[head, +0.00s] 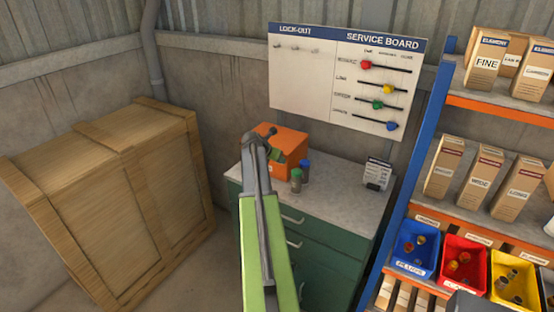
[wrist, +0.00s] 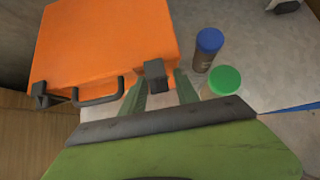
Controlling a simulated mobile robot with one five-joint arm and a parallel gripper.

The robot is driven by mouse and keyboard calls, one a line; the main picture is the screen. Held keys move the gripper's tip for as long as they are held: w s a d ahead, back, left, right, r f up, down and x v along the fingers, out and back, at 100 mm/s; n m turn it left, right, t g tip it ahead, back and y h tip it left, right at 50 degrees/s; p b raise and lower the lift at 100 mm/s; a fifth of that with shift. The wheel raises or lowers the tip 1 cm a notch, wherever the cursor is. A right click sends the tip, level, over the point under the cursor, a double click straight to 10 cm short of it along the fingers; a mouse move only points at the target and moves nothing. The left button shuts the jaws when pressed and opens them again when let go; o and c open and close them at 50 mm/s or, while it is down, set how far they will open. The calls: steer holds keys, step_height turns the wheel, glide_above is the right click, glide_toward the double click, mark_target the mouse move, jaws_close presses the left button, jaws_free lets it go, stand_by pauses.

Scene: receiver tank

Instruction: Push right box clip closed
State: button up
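An orange box (head: 289,138) stands on the workbench top, partly hidden behind my arm in the head view. In the wrist view the box (wrist: 105,42) shows a dark handle (wrist: 98,91) on its front edge. A dark left clip (wrist: 40,95) is at the left corner. The dark right clip (wrist: 154,72) is near the right front corner; I cannot tell whether it is closed. My gripper (wrist: 158,82) is open, its two green fingers apart, one on each side of the right clip. I cannot tell whether they touch it.
A blue-capped bottle (wrist: 207,48) and a green-capped bottle (wrist: 224,85) stand just right of the box and my gripper. The counter (head: 340,200) is clear further right, up to a small labelled card (head: 377,174). A wooden crate (head: 110,200) stands left, a shelf rack (head: 425,145) right.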

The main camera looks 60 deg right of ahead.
steer(key=p+v, duration=1.2)
steer(key=v, duration=0.5)
steer(key=shift+a, duration=0.2)
